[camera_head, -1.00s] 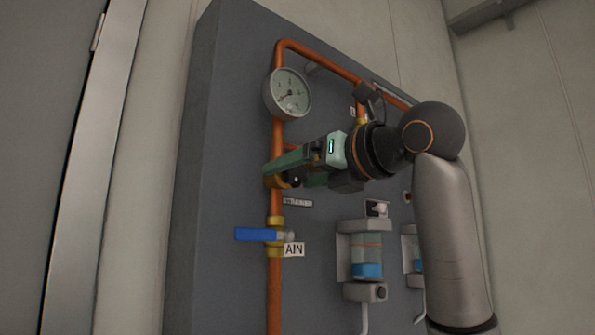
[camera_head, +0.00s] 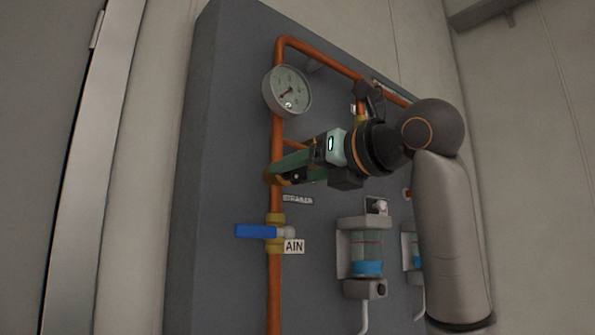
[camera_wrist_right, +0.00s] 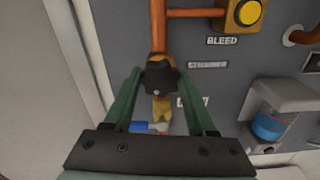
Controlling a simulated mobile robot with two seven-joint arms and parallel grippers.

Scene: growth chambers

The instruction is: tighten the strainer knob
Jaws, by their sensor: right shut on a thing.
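The strainer knob (camera_wrist_right: 162,77) is a dark, lobed knob on the orange vertical pipe, seen in the right wrist view above the brass valve body. My right gripper (camera_wrist_right: 161,73) has its two green fingers on either side of the knob, shut on it. In the head view my right gripper (camera_head: 272,178) reaches in from the right to the pipe, and its fingers hide the knob there. The "STRAINER" label (camera_head: 298,200) is on the panel just below the fingers. My left gripper is not in view.
A blue-handled valve (camera_head: 256,232) sits below on the same pipe, beside a partly hidden label ending in "AIN" (camera_head: 294,247). A pressure gauge (camera_head: 288,90) is above. A bottle unit with blue liquid (camera_head: 366,252) is to the lower right. A yellow "BLEED" button (camera_wrist_right: 246,12) shows at the upper right.

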